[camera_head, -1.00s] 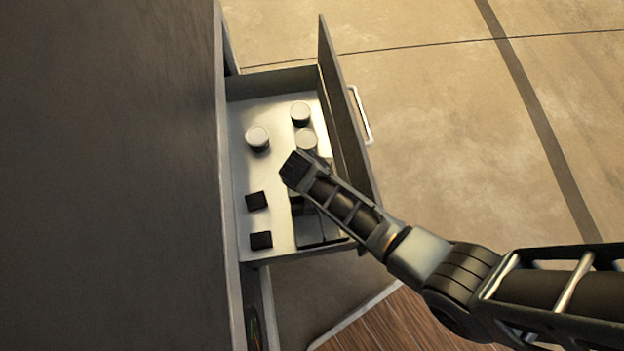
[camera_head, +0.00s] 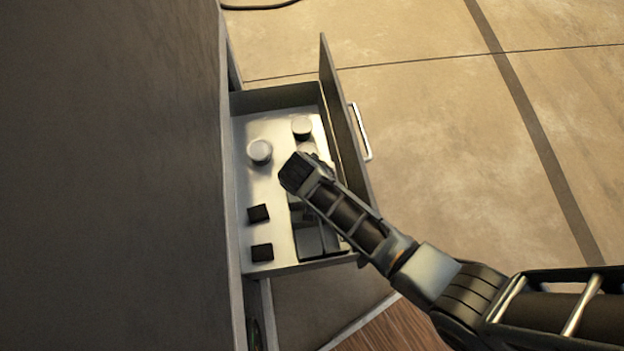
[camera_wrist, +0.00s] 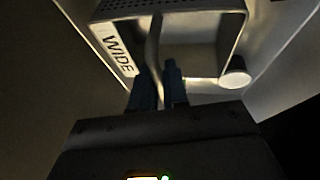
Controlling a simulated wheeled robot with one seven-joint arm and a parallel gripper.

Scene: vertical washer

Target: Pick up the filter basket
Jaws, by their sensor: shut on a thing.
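The filter basket (camera_wrist: 195,22) shows in the wrist view as a metal frame with a perforated wall and a thin upright handle. My gripper (camera_wrist: 160,75) has its two dark fingers shut on that handle. A white label reading "WIDE" is on the left side. In the head view my gripper (camera_head: 296,175) is over the right half of the open drawer (camera_head: 262,190). My wrist and forearm hide the basket there. I cannot tell how far it is from the drawer floor.
Pale round caps (camera_head: 260,151) and (camera_head: 302,127) and dark square blocks (camera_head: 258,213) and (camera_head: 262,252) are in the drawer. The drawer front (camera_head: 345,130) with its handle (camera_head: 361,131) stands close right of my gripper. A large dark cabinet (camera_head: 110,180) fills the left.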

